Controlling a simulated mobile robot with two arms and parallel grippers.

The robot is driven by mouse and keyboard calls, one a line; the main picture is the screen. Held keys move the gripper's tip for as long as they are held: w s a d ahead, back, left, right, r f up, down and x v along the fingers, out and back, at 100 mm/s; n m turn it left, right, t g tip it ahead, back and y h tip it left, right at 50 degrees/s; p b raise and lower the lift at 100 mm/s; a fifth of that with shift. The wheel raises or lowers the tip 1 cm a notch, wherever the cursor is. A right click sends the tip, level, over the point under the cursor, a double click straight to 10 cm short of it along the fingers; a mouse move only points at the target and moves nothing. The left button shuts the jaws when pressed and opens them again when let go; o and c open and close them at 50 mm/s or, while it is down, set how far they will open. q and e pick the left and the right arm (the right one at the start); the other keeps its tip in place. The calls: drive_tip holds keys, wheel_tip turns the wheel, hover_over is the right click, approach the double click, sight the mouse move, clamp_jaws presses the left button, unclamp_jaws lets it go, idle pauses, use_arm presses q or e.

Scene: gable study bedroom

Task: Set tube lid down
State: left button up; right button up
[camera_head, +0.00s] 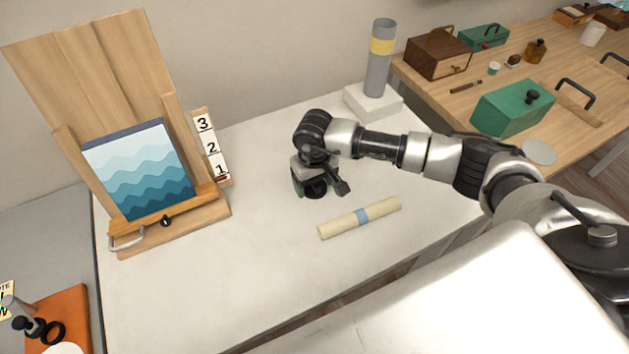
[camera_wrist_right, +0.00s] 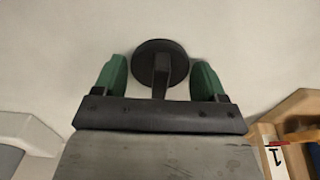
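The tube lid (camera_wrist_right: 173,60) is a dark round disc with a narrow grip piece pointing toward my right gripper. It appears to rest on the white tabletop and shows as a dark shape under the gripper in the head view (camera_head: 317,188). My right gripper (camera_wrist_right: 159,80) has its green fingers spread, one on each side of the lid, with gaps to the grip piece. In the head view the right gripper (camera_head: 310,190) points down at the table and partly hides the lid. A grey tube with a yellow band (camera_head: 378,72) stands upright on a white block (camera_head: 373,103). My left gripper is not in view.
A rolled cream scroll with a blue band (camera_head: 340,223) lies in front of the right gripper. A wooden easel with a wave picture (camera_head: 140,170) and a numbered strip (camera_head: 212,148) stand left. A wooden side table with a green box (camera_head: 505,112) is right. The front-left tabletop is clear.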

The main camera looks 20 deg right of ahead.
drive_tip(key=shift+o, duration=1.3)
drive_tip(key=shift+r, duration=0.45)
wheel_tip(320, 180, up, 12)
drive_tip(key=b, duration=0.1)
drive_tip(key=shift+f+b, duration=0.25)
drive_tip(key=shift+b, duration=0.15)
drive_tip(key=shift+s+f, duration=0.1)
